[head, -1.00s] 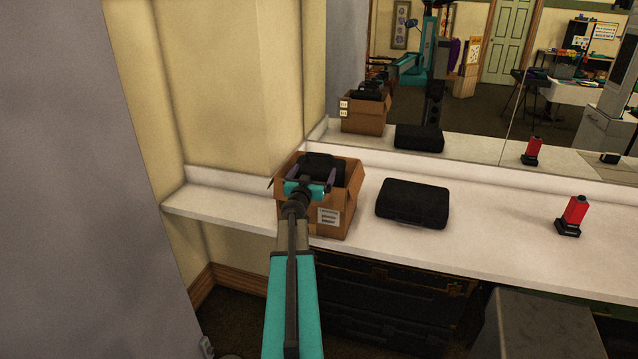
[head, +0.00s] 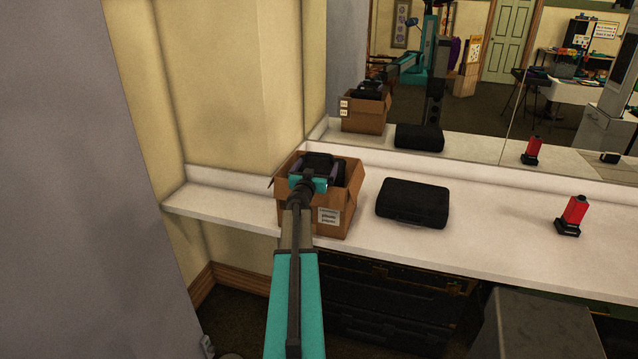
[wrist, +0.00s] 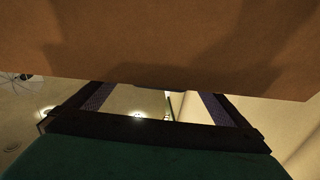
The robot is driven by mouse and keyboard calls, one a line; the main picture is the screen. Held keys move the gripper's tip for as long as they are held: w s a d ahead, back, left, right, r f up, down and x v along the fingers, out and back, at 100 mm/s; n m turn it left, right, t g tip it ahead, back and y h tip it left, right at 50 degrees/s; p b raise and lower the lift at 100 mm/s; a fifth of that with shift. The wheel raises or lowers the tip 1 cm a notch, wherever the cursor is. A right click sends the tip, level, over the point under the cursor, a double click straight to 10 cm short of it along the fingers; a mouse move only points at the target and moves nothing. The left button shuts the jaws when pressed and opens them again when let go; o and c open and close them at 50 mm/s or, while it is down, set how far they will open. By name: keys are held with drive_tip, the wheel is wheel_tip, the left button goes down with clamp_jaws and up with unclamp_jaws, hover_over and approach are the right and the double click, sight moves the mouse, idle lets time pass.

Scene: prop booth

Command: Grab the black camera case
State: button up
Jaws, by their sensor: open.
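A black hard case (head: 412,203) lies flat on the white counter, to the right of the cardboard box. Another black item (head: 320,161) sits in the open cardboard box (head: 350,208); its full shape is hidden by the box and my gripper. My gripper (head: 316,172) is open at the box's mouth, its fingers to either side of the black item's near part. I cannot tell if they touch it. In the wrist view my gripper's fingers (wrist: 155,97) are apart, and a brown surface, likely cardboard, fills the top.
A red and black object (head: 573,215) stands farther right on the white counter (head: 500,235). A mirror (head: 455,110) behind the counter reflects the room. A wall closes off the left. Dark drawers (head: 390,300) and a grey block (head: 540,330) are below the counter.

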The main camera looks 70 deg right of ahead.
sight(319, 163)
drive_tip(key=shift+w+d+r+p, duration=0.1)
drive_tip(key=shift+w+d+p, duration=0.15)
drive_tip(key=shift+d, duration=0.6)
drive_tip(key=shift+w+d+r+p, duration=0.1)
drive_tip(key=shift+d+p, duration=0.1)
drive_tip(key=shift+d, duration=0.65)
drive_tip(key=shift+w+d, duration=0.1)
drive_tip(key=shift+d, duration=0.8)
drive_tip(key=c, duration=1.8)
